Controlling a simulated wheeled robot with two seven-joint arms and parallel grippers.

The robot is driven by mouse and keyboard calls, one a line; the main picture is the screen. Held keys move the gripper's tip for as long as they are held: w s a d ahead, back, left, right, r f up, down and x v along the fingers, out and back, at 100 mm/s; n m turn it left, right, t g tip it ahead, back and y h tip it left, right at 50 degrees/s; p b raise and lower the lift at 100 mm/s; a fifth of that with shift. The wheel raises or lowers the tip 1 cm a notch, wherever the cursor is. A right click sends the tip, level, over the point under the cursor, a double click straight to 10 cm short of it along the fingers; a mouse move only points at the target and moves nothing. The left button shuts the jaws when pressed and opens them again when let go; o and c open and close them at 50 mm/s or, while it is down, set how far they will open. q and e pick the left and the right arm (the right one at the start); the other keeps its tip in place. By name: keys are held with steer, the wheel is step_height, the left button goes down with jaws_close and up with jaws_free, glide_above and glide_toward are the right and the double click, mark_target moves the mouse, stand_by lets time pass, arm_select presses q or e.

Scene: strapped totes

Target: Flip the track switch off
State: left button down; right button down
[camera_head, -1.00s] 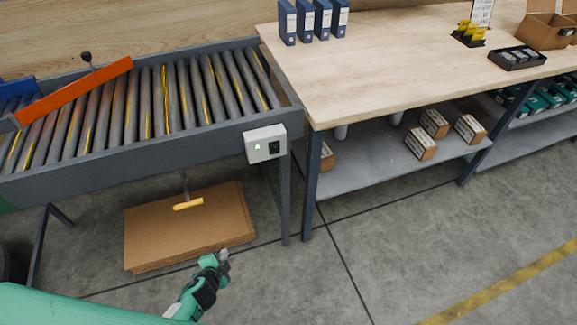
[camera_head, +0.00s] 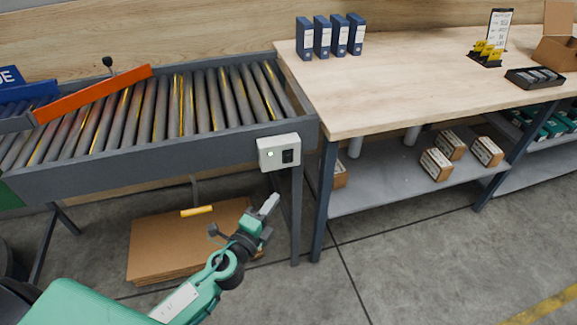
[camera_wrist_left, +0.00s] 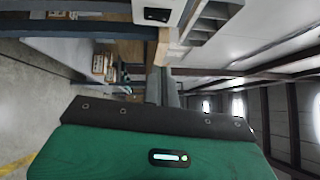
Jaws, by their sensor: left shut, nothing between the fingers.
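The track switch (camera_head: 288,156) is a black rocker on a light grey box (camera_head: 269,163) with a lit green lamp beside it. The box is fixed to the front rail of the roller track, near its right end. In the left wrist view the box (camera_wrist_left: 165,5) shows at the top edge, partly cut off, with the dark rocker (camera_wrist_left: 157,15) on it. My left gripper (camera_head: 270,202) is shut and empty, a little below the box and apart from it. Its fingers (camera_wrist_left: 163,55) point toward the box in the wrist view. My right gripper is not in view.
The roller track (camera_head: 150,160) has an orange bar (camera_head: 95,92) across it. A yellow handle (camera_head: 197,211) hangs below it, above stacked cardboard (camera_head: 165,250). A wooden workbench (camera_head: 400,85) with blue binders stands right of the track. Open air lies in front of the box.

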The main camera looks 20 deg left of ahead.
mark_target(292, 155)
arm_select(q)
steer(key=shift+w, duration=0.15)
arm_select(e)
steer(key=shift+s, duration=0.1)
